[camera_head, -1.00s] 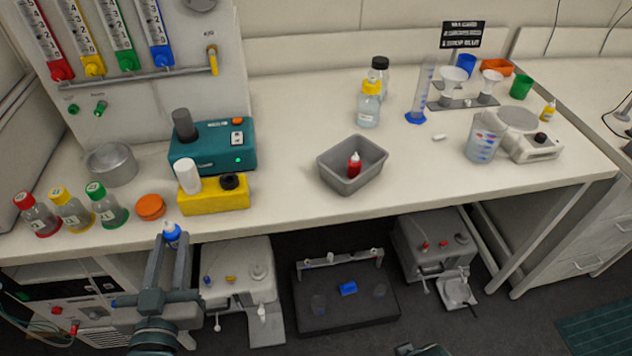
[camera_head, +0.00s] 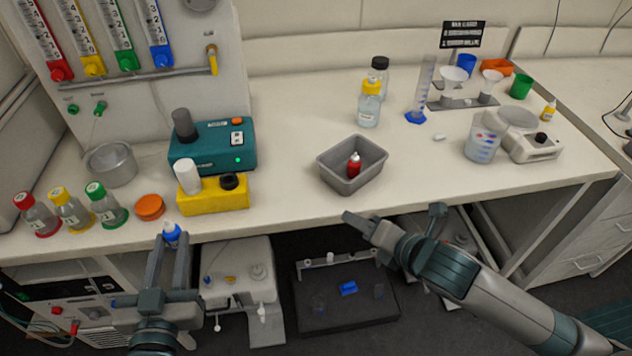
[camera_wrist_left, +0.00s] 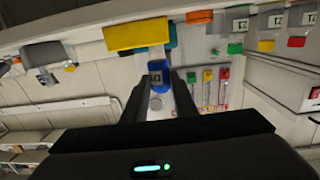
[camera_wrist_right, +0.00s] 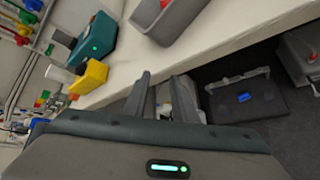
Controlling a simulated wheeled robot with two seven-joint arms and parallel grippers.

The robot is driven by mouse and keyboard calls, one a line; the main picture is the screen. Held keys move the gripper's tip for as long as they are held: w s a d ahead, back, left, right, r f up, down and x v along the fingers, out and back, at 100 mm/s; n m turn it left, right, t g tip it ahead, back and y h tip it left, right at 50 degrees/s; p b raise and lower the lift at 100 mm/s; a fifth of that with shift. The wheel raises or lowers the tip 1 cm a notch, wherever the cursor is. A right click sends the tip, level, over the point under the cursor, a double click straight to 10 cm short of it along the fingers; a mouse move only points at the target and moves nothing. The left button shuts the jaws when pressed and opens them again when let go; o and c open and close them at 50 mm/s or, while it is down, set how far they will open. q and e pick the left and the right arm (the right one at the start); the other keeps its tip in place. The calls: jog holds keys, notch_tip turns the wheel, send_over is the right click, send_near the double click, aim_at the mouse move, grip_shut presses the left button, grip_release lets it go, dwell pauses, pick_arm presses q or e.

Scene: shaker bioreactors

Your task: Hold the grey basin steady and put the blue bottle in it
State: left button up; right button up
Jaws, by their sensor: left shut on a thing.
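The grey basin (camera_head: 342,183) stands on the bench near its front edge, with a small red bottle (camera_head: 354,166) inside. The basin also shows at the top of the right wrist view (camera_wrist_right: 180,22). My left gripper (camera_head: 171,244) is shut on the small blue bottle (camera_head: 171,234), at the bench's front edge on the left. The bottle shows between the fingers in the left wrist view (camera_wrist_left: 158,76). My right gripper (camera_head: 358,221) is open and empty, just in front of and below the basin, apart from it.
A yellow block (camera_head: 212,197) and a teal device (camera_head: 213,146) stand between the blue bottle and the basin, farther back. An orange lid (camera_head: 150,207) and capped bottles are at left. A beaker (camera_head: 484,138) stands at right. The bench around the basin is clear.

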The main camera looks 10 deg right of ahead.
aim_at(332, 172)
jog(key=w+d+r+n+y, duration=0.1)
jog(key=w+r+n, duration=0.3)
jog(key=n, duration=0.9)
jog(key=shift+d+r+t+y, duration=0.35)
jog(key=shift+d+r, duration=0.25)
jog(key=shift+r, duration=0.7)
jog(key=shift+w, duration=0.1)
jog(key=p+x, duration=0.2)
jog(key=x, duration=1)
jog(key=shift+a+p, duration=0.1)
jog(key=shift+p, duration=0.25)
jog(key=shift+c, duration=0.6)
grip_shut()
